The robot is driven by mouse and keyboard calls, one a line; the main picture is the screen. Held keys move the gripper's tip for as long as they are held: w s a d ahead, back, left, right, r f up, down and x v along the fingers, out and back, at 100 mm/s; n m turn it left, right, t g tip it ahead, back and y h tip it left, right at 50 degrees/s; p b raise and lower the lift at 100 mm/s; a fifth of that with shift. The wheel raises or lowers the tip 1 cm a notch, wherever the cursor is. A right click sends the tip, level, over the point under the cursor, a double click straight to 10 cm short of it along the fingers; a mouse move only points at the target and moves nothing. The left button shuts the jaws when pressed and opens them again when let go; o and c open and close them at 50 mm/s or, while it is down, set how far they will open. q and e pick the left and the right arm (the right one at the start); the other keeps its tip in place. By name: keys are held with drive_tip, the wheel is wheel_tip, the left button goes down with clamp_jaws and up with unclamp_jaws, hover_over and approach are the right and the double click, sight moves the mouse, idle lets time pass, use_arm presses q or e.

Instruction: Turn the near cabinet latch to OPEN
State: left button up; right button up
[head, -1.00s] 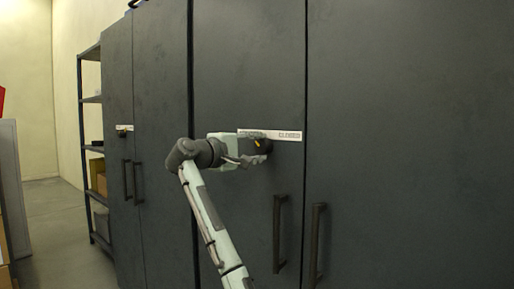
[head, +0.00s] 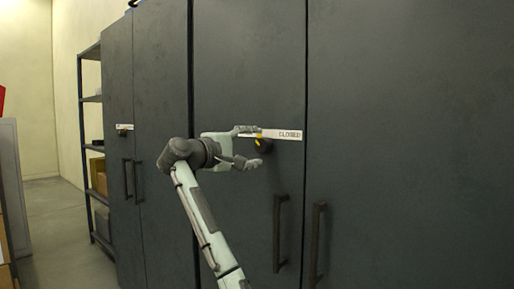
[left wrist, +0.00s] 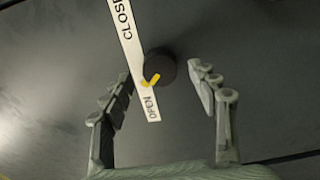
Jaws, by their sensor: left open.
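The near cabinet latch is a dark round knob (head: 264,146) with a yellow pointer (left wrist: 151,80) on the near cabinet's left door. A white label (head: 287,134) runs along it, with CLOSED at its right end in the head view. In the left wrist view the label (left wrist: 127,35) also reads OPEN, and the yellow pointer lies over it close to that word. My left gripper (head: 249,147) is open, just left of the knob in the head view. In the left wrist view the knob (left wrist: 160,66) shows between the spread fingers, apart from both. My right gripper is not in view.
Two dark vertical handles (head: 279,233) stand below the latch on the near cabinet doors. A farther cabinet has its own latch label (head: 124,127) and handles. A shelf rack (head: 91,150) stands beyond it, with open floor (head: 55,230) at the left.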

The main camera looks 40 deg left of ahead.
use_arm(q)
drive_tip(key=s, duration=1)
drive_tip(key=shift+a, duration=0.4)
drive_tip(key=shift+s, duration=0.1)
